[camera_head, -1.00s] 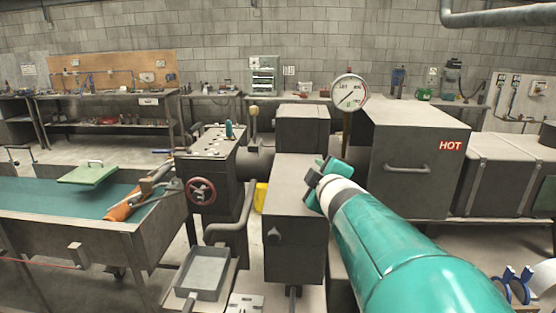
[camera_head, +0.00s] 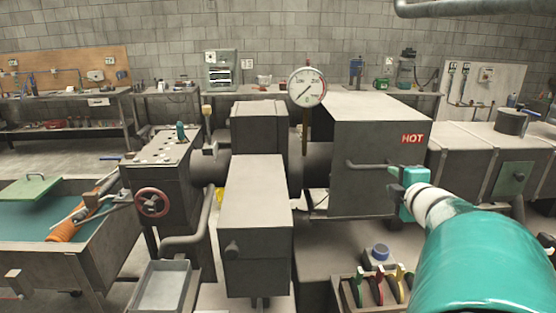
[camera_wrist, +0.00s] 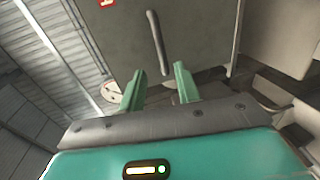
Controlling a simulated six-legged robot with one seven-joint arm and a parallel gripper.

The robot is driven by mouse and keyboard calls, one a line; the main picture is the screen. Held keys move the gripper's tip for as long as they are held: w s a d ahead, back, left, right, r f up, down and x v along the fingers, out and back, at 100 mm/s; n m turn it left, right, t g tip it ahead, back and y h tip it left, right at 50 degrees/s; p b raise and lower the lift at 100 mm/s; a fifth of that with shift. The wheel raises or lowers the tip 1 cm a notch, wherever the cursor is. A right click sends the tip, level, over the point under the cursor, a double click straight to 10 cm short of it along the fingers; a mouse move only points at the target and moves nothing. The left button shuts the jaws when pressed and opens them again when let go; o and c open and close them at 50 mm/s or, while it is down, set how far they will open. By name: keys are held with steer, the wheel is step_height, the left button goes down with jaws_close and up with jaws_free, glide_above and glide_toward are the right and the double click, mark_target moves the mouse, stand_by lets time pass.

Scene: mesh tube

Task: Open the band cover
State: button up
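The band cover appears to be the large grey box (camera_head: 376,140) with a red HOT label on its front. A bar handle (camera_head: 372,166) sticks out from its front face. My gripper (camera_head: 400,184) is in front of the lower right part of that face. In the wrist view the grey face fills the top middle, with the bar handle (camera_wrist: 157,42) running nearly upright. My gripper's two green fingers (camera_wrist: 160,70) are spread, with nothing between them. The handle lies beyond the fingertips. In the head view my wrist partly hides the box's lower right corner.
A round gauge (camera_head: 306,87) stands left of the box. A grey machine with a red handwheel (camera_head: 152,202) and a water trough (camera_head: 25,228) are at left. A rack with coloured handles (camera_head: 380,285) is below. Grey boxes (camera_head: 465,155) stand at right.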

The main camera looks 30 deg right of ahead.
mark_target(374, 168)
steer(key=x, duration=1.2)
steer(key=shift+w+f, duration=0.1)
steer(key=shift+w, duration=0.25)
steer(key=shift+c, duration=0.4)
jaws_close()
